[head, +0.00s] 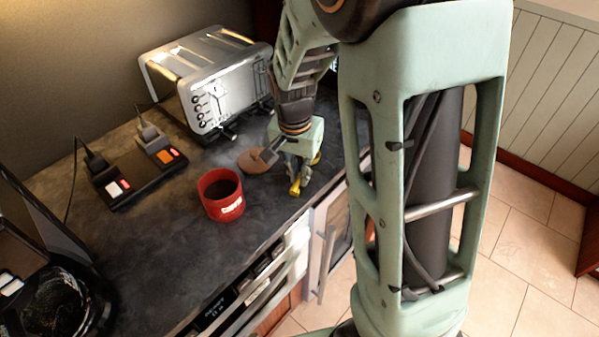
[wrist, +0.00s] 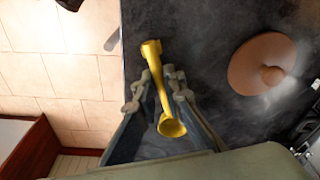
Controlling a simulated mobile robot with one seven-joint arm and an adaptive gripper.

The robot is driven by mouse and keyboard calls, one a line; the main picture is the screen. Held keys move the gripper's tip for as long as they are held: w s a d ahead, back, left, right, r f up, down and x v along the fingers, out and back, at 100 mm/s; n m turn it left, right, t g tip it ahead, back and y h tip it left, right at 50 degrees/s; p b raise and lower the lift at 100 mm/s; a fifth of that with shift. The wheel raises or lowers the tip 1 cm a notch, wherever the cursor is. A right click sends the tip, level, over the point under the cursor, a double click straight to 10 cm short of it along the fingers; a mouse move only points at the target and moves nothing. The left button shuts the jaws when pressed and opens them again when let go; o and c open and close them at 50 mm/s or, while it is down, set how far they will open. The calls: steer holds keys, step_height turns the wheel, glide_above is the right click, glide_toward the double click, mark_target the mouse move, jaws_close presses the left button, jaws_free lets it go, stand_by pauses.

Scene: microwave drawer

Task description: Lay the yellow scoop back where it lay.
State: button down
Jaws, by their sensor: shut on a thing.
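The yellow scoop (wrist: 161,82) is between the two fingers of my gripper (wrist: 157,88) in the wrist view, held across its handle. One end points away from my palm and the rounded bowl end lies nearer the palm. In the head view the scoop (head: 295,189) shows at my gripper (head: 302,168), close to the counter's front edge. My gripper is shut on it, pointing down over the dark counter (head: 150,235). I cannot tell whether the scoop touches the counter.
A brown round lid with a knob (wrist: 255,70) lies just beside the gripper. A red mug (head: 221,205) with dark contents stands to its left. A toaster (head: 225,95) stands behind, a power strip (head: 135,180) at left.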

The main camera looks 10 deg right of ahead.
steer(key=c, duration=2)
jaws_free()
steer(key=shift+o, duration=0.2)
